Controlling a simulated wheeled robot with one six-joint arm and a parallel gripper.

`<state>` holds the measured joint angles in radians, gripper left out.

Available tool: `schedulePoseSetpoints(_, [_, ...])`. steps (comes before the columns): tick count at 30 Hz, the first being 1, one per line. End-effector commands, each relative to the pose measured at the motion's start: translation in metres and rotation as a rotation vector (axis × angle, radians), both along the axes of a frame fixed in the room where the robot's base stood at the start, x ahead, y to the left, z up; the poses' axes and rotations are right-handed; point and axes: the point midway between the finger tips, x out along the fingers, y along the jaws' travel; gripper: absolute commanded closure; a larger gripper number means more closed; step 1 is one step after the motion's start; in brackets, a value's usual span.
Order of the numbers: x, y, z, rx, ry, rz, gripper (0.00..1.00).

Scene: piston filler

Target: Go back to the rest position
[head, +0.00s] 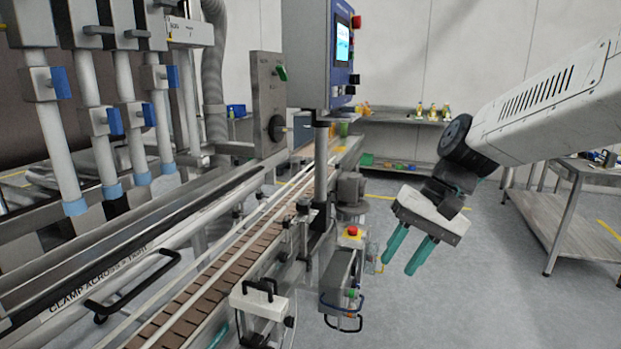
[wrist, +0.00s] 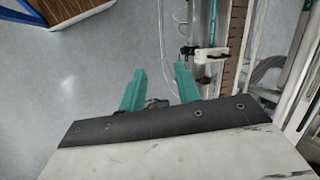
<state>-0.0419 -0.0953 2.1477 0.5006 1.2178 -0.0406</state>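My gripper (head: 408,252) hangs at the right of the filling machine in the head view, over the open grey floor. Its two teal fingers point down and stand apart with nothing between them. The wrist view shows the same teal fingers (wrist: 158,85) spread, with floor and the side of the machine beyond. The gripper touches nothing that I can see. My white arm reaches in from the right edge of the head view.
The conveyor (head: 225,265) runs along the machine at left. A control box with a screen (head: 342,42) stands above it. A red button (head: 352,231) sits beside the conveyor. A metal table (head: 570,215) is at right, a back shelf (head: 400,118) behind. Floor between is clear.

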Motion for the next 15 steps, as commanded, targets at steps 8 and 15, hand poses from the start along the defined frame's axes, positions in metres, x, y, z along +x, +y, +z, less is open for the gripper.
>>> schedulePoseSetpoints(8, [-0.128,-0.076,-0.014,-0.324,-0.070,0.099,0.67])
schedulePoseSetpoints(15, [-0.188,-0.108,-0.020,-0.466,-0.166,0.120,0.67])
